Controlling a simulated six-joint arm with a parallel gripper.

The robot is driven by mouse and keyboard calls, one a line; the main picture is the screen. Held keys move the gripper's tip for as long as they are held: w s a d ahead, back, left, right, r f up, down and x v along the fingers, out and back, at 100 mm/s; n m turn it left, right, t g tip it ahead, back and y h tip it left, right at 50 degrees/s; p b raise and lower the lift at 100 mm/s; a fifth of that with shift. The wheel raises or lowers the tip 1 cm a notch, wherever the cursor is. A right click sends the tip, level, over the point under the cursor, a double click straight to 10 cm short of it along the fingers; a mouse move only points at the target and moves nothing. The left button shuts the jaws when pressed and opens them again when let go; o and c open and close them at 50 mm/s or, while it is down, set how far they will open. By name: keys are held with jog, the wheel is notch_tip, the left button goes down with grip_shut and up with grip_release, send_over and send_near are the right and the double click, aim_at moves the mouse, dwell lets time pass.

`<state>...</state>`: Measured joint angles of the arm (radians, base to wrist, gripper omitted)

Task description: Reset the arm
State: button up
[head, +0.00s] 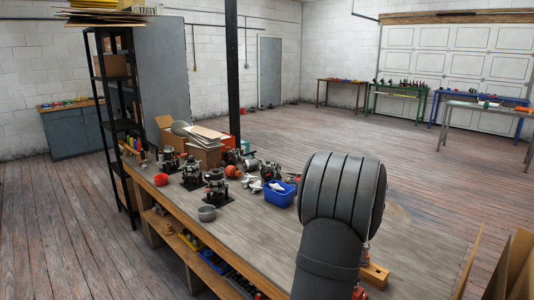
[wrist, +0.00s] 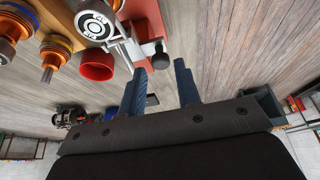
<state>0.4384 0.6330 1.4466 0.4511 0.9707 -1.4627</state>
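My arm (head: 335,215) rises at the right front of the workbench (head: 250,235) in the head view, its dark rounded link bent over the bench. My gripper is hidden behind it there. In the wrist view my gripper (wrist: 161,76) shows two blue fingers standing apart with nothing between them. A red cup (wrist: 96,67) and a red block with a dark knob (wrist: 147,35) are seen beyond the left finger, apart from it.
On the bench stand a blue bin (head: 280,194), a grey bowl (head: 207,213), a red bowl (head: 161,180), several alternator parts on black stands (head: 217,190) and a cardboard box (head: 203,155). A wooden block (head: 375,275) lies beside my arm. The bench's middle front is bare.

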jog(key=v, duration=1.5)
jog(key=w+a+x, duration=0.1)
jog(key=x, duration=0.8)
jog(key=w+a+r+x, duration=0.1)
jog(key=x, duration=0.8)
jog(key=shift+w+a, duration=0.45)
jog(key=shift+r, duration=0.1)
